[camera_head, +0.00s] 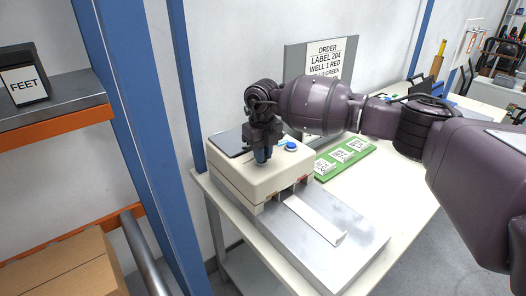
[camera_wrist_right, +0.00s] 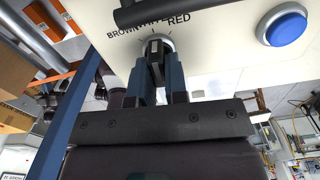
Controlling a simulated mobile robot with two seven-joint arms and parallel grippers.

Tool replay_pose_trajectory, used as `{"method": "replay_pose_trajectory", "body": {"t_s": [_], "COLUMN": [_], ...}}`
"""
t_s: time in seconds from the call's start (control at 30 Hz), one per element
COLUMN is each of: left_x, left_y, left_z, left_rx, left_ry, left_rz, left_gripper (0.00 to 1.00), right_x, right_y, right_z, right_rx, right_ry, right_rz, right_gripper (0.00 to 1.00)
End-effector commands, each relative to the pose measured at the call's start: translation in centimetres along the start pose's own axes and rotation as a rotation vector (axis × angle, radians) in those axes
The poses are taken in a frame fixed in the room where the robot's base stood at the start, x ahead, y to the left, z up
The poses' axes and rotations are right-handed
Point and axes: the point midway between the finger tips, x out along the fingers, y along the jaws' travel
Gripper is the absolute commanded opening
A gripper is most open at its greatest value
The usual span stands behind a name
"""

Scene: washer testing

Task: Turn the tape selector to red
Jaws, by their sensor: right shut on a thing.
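The tape dispenser (camera_head: 265,180) is a cream box on a metal plate at the left end of the table. My right gripper (camera_head: 262,157) reaches down onto its top. In the right wrist view my right gripper (camera_wrist_right: 156,62) is shut on the selector knob (camera_wrist_right: 154,44), a dark grip on a pale round base. The labels BROWN, a partly hidden WHITE and RED (camera_wrist_right: 179,20) stand around the knob. Which label the knob points to cannot be told. A blue button (camera_head: 291,146) is beside the gripper; it also shows in the right wrist view (camera_wrist_right: 286,26). My left gripper is not in view.
A pale strip (camera_head: 315,220) lies on the metal plate (camera_head: 345,255) in front of the dispenser. A green tray (camera_head: 345,157) with white labelled pieces lies behind it. An order sign (camera_head: 325,60) stands at the back. A blue post (camera_head: 135,110) and shelf are at left.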

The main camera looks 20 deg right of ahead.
Motion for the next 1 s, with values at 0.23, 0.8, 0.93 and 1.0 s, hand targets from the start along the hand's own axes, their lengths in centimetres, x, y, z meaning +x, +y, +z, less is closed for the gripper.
{"method": "replay_pose_trajectory", "body": {"t_s": [0.23,0.8,0.93,1.0], "left_x": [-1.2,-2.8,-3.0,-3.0], "left_y": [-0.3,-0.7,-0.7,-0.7], "left_z": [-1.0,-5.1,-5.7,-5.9], "left_rx": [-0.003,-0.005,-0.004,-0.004], "left_ry": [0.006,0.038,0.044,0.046], "left_rz": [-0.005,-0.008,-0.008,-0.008], "left_gripper": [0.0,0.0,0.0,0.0], "right_x": [-0.6,-0.3,-0.2,-0.2], "right_y": [0.1,0.3,0.4,0.4], "right_z": [0.0,0.1,0.1,0.2], "right_rx": [0.179,0.611,0.665,0.687], "right_ry": [-0.002,-0.001,-0.001,-0.001], "right_rz": [-0.001,0.0,0.0,-0.001], "right_gripper": [0.0,0.0,0.0,0.0]}}
